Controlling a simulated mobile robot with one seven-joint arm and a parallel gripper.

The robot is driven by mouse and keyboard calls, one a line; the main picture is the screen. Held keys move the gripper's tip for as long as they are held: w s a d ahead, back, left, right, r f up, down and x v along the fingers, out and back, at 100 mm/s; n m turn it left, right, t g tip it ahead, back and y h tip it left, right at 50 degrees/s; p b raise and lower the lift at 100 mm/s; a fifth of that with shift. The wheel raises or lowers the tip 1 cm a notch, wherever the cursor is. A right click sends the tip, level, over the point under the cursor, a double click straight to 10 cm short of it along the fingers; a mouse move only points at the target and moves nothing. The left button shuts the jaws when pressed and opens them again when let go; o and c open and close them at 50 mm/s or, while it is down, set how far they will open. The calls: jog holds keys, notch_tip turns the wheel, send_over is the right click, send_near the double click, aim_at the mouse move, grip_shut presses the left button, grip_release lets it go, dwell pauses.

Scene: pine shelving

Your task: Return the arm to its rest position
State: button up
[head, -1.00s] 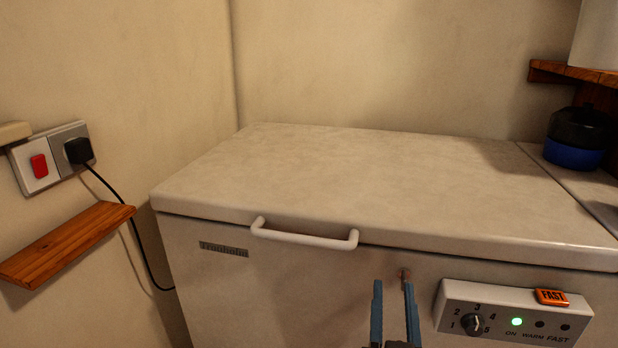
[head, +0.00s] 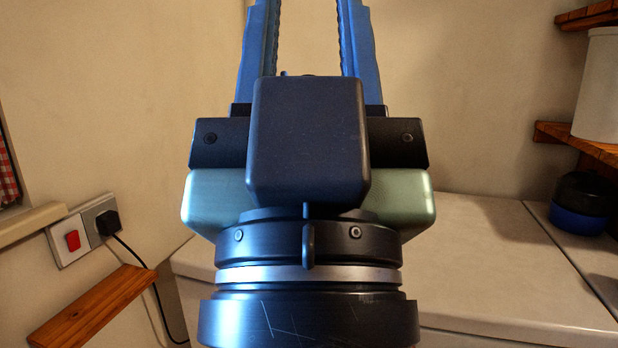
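My gripper (head: 307,20) is raised upright close in front of the head camera, in the middle of the view. Its two blue fingers point up and stand well apart, with only bare wall visible between them. The tips run up to the top edge of the picture and may be cut off. The gripper body and wrist hide much of what lies behind.
A white chest freezer (head: 480,255) is behind my arm, its lid down where it shows. A wooden shelf (head: 92,308) and a socket with a black plug (head: 107,222) are at left. A blue-and-black pot (head: 584,206) and wooden shelves (head: 575,143) are at right.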

notch_tip(320, 180, up, 18)
jog(key=p, duration=1.6)
jog(key=shift+r, duration=0.25)
